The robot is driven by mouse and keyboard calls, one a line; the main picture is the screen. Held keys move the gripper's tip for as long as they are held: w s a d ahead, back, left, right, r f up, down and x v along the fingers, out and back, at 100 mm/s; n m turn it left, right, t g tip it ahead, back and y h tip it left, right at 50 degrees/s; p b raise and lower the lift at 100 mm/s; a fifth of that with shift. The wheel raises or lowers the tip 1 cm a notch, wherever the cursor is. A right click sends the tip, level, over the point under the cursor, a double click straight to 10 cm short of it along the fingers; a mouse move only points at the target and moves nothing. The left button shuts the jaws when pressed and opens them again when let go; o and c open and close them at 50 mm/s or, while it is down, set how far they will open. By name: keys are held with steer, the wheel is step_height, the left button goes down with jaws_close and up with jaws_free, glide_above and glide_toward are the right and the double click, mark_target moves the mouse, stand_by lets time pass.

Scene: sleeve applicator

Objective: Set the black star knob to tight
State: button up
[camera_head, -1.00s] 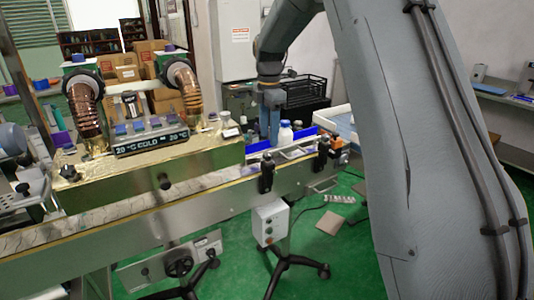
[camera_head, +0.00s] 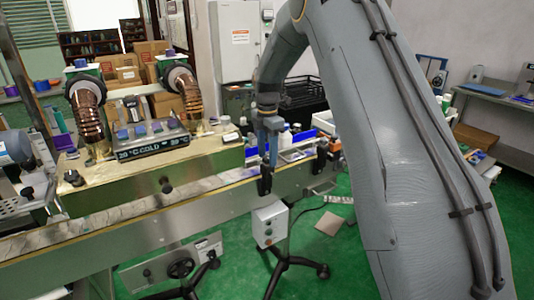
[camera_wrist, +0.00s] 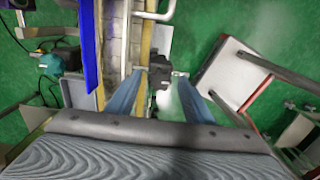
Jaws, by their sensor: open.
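My gripper (camera_head: 268,150) is open, with its blue fingers pointing down at the front edge of the conveyor. Just below the fingers is a black knob-and-bracket piece (camera_head: 265,182) on the conveyor's front rail. In the wrist view, my gripper (camera_wrist: 160,76) has a dark piece (camera_wrist: 161,88) between its two fingers, apart from or just touching them; I cannot tell which. The star shape and its tight mark are too small to make out. Another black knob (camera_head: 166,187) is on the front of the gold housing, away from my gripper.
The conveyor (camera_head: 120,215) runs along the front. A grey control box (camera_head: 269,225) stands on a wheeled base below my gripper. A blue guide strip (camera_wrist: 90,45) lies beside the fingers in the wrist view. A black handwheel (camera_head: 180,267) is low at left.

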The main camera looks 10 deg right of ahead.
steer(key=c, duration=1)
steer(key=shift+c, duration=0.2)
